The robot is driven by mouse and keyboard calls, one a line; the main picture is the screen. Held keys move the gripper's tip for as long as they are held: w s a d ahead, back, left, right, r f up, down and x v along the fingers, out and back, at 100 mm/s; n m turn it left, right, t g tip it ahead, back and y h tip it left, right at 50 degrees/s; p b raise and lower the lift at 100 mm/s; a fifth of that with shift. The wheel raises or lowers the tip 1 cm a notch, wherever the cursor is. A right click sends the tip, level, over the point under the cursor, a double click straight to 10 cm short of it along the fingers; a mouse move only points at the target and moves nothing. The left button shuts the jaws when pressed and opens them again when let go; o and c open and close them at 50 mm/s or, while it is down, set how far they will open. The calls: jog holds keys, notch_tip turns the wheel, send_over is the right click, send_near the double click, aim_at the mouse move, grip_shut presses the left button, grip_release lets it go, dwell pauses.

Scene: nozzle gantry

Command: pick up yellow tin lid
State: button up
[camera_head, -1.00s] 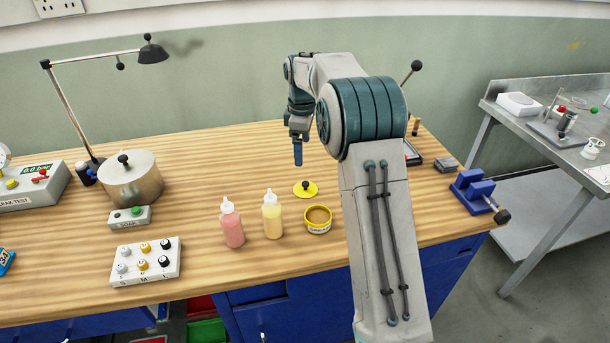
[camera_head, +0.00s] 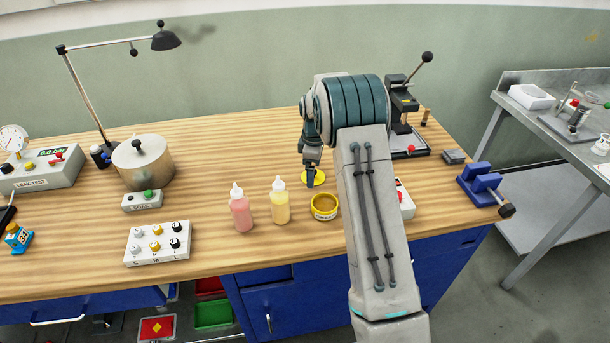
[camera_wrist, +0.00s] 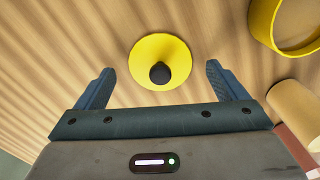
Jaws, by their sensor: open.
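The yellow tin lid (camera_head: 319,178) is a flat round disc with a black knob, lying on the wooden bench. In the head view my gripper (camera_head: 310,180) is lowered over it and hides part of it, including the knob. In the wrist view the lid (camera_wrist: 160,50) lies between and a little beyond the two fingertips of my open gripper (camera_wrist: 158,78). The fingers are apart on either side and do not appear to touch it. The open yellow tin (camera_head: 324,207) stands just in front of the lid, and its rim shows in the wrist view (camera_wrist: 268,28).
A yellow bottle (camera_head: 280,204) and a pink bottle (camera_head: 241,212) stand to the left of the tin. A steel pot (camera_head: 144,165) and a knob box (camera_head: 158,244) are farther left. A black press (camera_head: 403,110) and a blue vise (camera_head: 480,187) are on the right. Bench behind the lid is clear.

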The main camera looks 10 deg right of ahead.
jog(key=shift+f, duration=0.5)
jog(key=c, duration=1)
